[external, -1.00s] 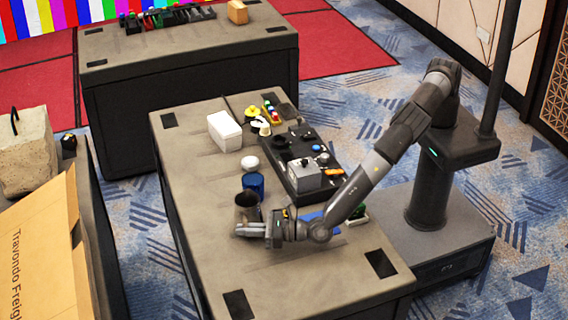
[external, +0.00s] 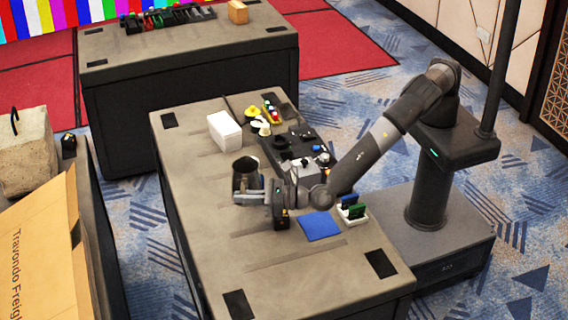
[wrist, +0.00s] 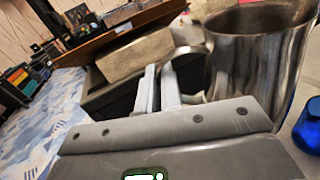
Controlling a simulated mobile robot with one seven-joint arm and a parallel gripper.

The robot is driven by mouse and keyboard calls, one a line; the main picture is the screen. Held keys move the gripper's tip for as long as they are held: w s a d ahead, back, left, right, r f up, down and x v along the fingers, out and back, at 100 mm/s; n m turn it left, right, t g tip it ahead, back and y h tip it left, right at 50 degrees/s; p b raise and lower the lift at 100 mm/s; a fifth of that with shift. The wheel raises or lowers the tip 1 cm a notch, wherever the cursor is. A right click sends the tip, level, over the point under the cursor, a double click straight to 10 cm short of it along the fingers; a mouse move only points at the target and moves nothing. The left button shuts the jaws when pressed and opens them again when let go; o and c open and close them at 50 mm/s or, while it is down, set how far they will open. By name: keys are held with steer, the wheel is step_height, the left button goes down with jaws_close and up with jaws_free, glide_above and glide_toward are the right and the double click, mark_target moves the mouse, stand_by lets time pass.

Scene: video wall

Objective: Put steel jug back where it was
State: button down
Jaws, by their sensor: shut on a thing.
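The steel jug (external: 246,174) is a dark grey metal vessel, upright or nearly so, over the left part of the near table. It also fills the upper right of the wrist view (wrist: 262,62), with its handle at the fingers. My gripper (external: 246,198) is shut on the jug; in the wrist view its two pale fingers (wrist: 158,90) are close together at the handle. The jug seems to be above the tabletop, but its base is partly hidden by the gripper. A blue cup (wrist: 309,127) shows beside the jug in the wrist view; it is hidden in the external view.
A white box (external: 225,132) stands behind the jug. A black tray with small items (external: 285,150) lies to the right. A blue sheet (external: 320,226) and a white holder with green pieces (external: 352,212) are nearer the front right. The table's front left (external: 235,255) is clear.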

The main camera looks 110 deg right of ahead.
steer(key=s+a+r+n+t+y, duration=0.1)
steer(key=s+a+n+y, duration=0.15)
steer(key=s, duration=0.55)
steer(key=s+a+r+n+y, duration=0.2)
steer(key=s+a+y, duration=0.15)
steer(key=s, duration=0.55)
steer(key=shift+y, duration=0.4)
steer(key=shift+s+a+f, duration=0.1)
steer(key=shift+a+f, duration=1.8)
steer(key=shift+f, duration=0.85)
steer(key=shift+s+a+f, duration=0.1)
steer(key=shift+a+f, duration=1.85)
steer(key=shift+f, duration=0.8)
steer(key=shift+a+f, duration=1.9)
steer(key=shift+f, duration=0.85)
steer(key=c, duration=2)
jaws_free()
steer(key=shift+f, duration=0.15)
steer(key=o, duration=0.4)
